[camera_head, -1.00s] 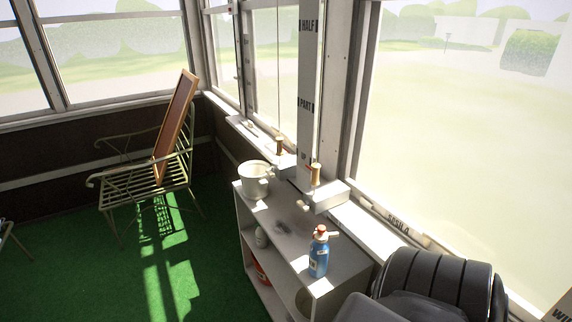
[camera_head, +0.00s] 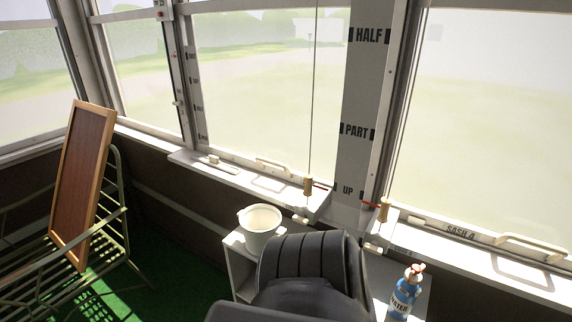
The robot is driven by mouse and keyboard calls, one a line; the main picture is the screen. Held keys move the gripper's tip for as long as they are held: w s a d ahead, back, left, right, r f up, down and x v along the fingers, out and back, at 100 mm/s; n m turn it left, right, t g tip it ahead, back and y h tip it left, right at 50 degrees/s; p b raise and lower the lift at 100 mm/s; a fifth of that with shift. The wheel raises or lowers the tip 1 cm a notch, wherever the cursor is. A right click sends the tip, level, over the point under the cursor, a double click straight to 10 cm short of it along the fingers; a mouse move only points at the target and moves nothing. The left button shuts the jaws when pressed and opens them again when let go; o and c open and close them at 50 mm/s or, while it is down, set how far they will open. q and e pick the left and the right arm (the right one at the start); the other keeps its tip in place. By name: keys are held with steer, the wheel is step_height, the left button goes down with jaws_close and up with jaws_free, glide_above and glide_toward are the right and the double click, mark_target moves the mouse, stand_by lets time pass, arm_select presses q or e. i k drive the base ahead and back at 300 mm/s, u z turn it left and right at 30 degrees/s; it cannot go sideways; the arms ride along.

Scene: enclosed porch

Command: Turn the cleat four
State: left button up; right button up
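Two wooden toggles with red tips stand by the window sill: a left toggle (camera_head: 308,187) under a thin cord, and a right toggle (camera_head: 384,210) beside the post. Small pale fittings sit below them, a left fitting (camera_head: 300,219) and a right fitting (camera_head: 372,247); I cannot tell if either is a cleat, and no number four is legible. The post (camera_head: 361,100) between the windows reads HALF, PART and UP. The sill of the right window is marked SASH A (camera_head: 460,232).
A metal chair (camera_head: 120,215) carrying a framed board (camera_head: 84,180) stands at left. Green floor (camera_head: 185,285) shows between chair and shelf.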

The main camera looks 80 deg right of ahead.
mark_target(373, 248)
steer(key=i, duration=1.35)
steer(key=z, duration=3.05)
